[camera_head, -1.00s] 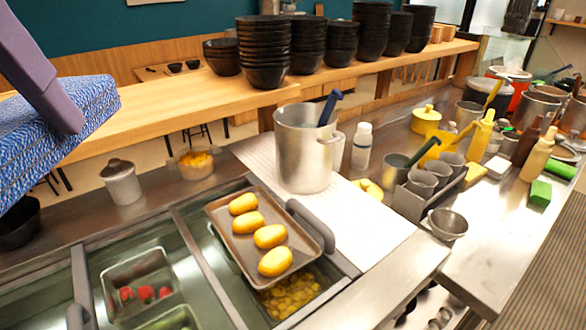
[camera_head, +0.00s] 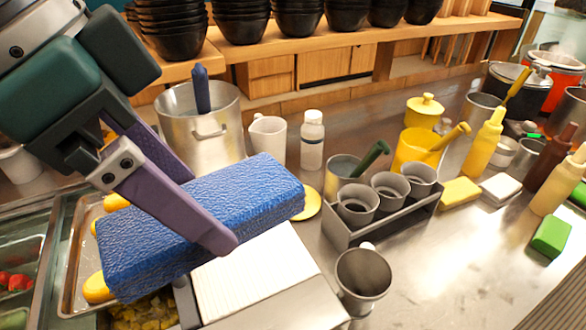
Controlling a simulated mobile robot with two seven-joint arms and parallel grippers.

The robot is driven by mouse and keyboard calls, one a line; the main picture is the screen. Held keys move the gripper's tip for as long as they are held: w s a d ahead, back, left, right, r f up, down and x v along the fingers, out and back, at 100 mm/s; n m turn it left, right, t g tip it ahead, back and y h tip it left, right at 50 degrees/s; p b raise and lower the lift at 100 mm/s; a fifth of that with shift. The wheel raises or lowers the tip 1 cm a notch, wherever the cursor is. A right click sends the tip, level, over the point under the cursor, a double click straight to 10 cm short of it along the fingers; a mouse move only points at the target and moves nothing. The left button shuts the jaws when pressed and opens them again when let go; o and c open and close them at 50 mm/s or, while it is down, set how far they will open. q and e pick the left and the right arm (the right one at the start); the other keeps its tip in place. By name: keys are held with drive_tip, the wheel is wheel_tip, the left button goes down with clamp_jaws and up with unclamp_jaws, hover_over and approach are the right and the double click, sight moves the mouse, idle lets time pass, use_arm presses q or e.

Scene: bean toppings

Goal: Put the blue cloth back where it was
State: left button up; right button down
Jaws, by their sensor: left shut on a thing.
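The blue cloth (camera_head: 262,197) is a thick folded block with a rough surface. My left gripper (camera_head: 212,212) comes in from the upper left, and its purple fingers are shut on the cloth. The cloth is held in the air, tilted, in front of the tray of yellow items and the white board (camera_head: 262,275). It hides much of the tray and part of the board. My right gripper is not in view.
A steel pot (camera_head: 203,125), a white pitcher (camera_head: 268,138) and a white bottle (camera_head: 312,140) stand behind the cloth. A metal rack of cups (camera_head: 380,222) and a steel cup (camera_head: 362,278) stand to its right.

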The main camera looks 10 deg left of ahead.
use_arm(q)
drive_tip(key=shift+m+g, duration=0.3)
drive_tip(key=shift+m, duration=0.6)
drive_tip(key=f, duration=0.2)
drive_tip(key=d+f, duration=0.1)
drive_tip(key=f, duration=0.1)
drive_tip(key=shift+s+f+b, duration=0.1)
drive_tip(key=shift+s+b, duration=0.2)
drive_tip(key=shift+s, duration=0.1)
wheel_tip(320, 180, down, 14)
drive_tip(key=shift+f+b, duration=0.15)
drive_tip(key=shift+b, duration=0.7)
drive_tip(key=shift+f+b, duration=0.35)
drive_tip(key=shift+f, duration=1.85)
drive_tip(key=shift+f, duration=0.15)
drive_tip(key=o, duration=1.1)
drive_tip(key=shift+c, duration=0.2)
